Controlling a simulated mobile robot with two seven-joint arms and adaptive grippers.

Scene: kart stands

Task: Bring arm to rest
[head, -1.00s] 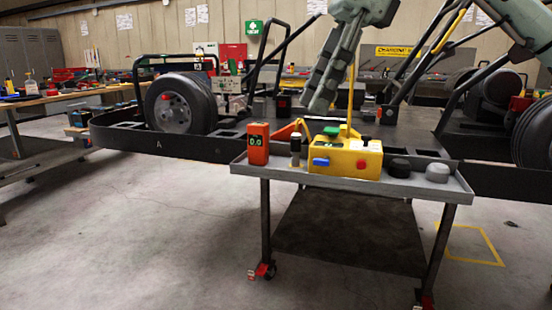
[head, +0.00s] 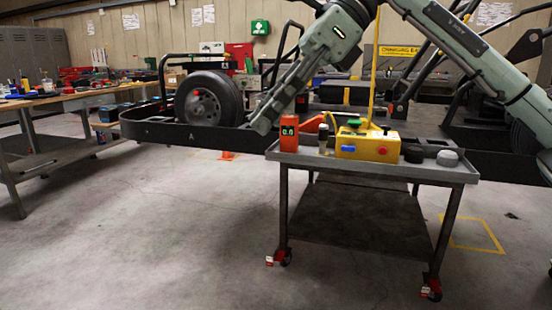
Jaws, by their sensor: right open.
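My right arm (head: 465,50) comes in from the upper right and crosses over the cart. My right gripper (head: 262,122) is at its end, pointing down and to the left, in front of the kart frame and just above and left of the orange device. Its fingers look empty and open. My left gripper is not in view.
A grey cart (head: 375,168) holds an orange device with a green display (head: 288,134), a yellow control box (head: 367,143) and dark round caps. A kart wheel (head: 207,99) sits behind at left. A workbench (head: 70,105) stands far left. Floor is clear in front.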

